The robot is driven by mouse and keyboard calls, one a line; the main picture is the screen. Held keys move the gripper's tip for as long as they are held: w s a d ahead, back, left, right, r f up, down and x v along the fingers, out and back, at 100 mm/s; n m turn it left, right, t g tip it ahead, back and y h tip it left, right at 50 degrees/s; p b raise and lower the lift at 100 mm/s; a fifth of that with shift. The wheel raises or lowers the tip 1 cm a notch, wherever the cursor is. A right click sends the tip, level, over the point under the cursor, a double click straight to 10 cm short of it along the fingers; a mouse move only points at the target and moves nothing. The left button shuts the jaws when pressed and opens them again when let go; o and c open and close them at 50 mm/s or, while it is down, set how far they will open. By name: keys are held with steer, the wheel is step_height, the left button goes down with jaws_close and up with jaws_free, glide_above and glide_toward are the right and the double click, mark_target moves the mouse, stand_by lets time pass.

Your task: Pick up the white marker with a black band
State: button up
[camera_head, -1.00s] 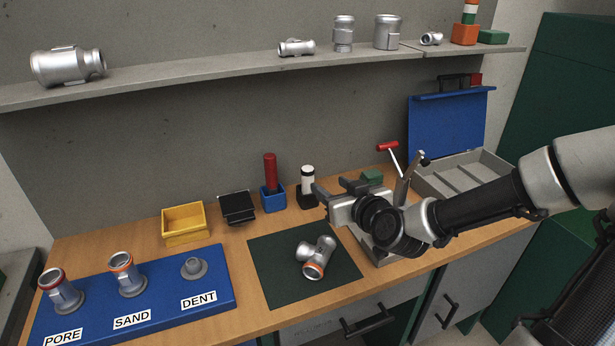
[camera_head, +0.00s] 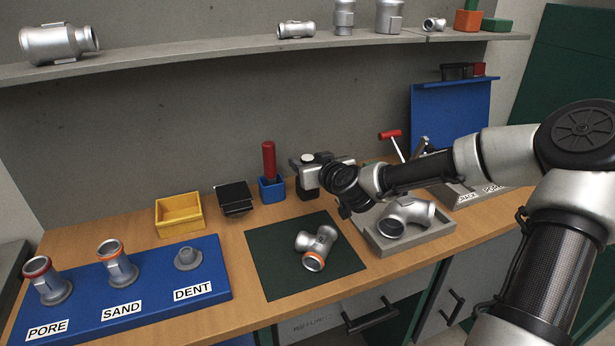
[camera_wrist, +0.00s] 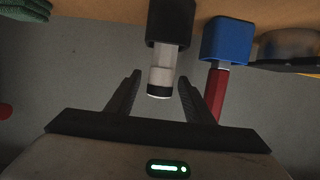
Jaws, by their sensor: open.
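The white marker (camera_wrist: 160,77) with a black band stands in a black holder (camera_wrist: 168,22) in the wrist view. My gripper (camera_wrist: 158,84) is open, with one finger on each side of the marker's free end and visible gaps between them.
A yellow bin (camera_head: 180,222) and a black box (camera_head: 235,208) are further left. A pipe fitting (camera_head: 316,246) lies on the dark green mat (camera_head: 283,282). The wall is close behind.

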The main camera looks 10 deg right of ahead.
steer(key=c, duration=1.1)
step_height(320, 180, up, 10)
steer(key=p, duration=0.3)
steer(key=shift+c, duration=0.2)
steer(key=shift+o, duration=1.1)
jaws_close()
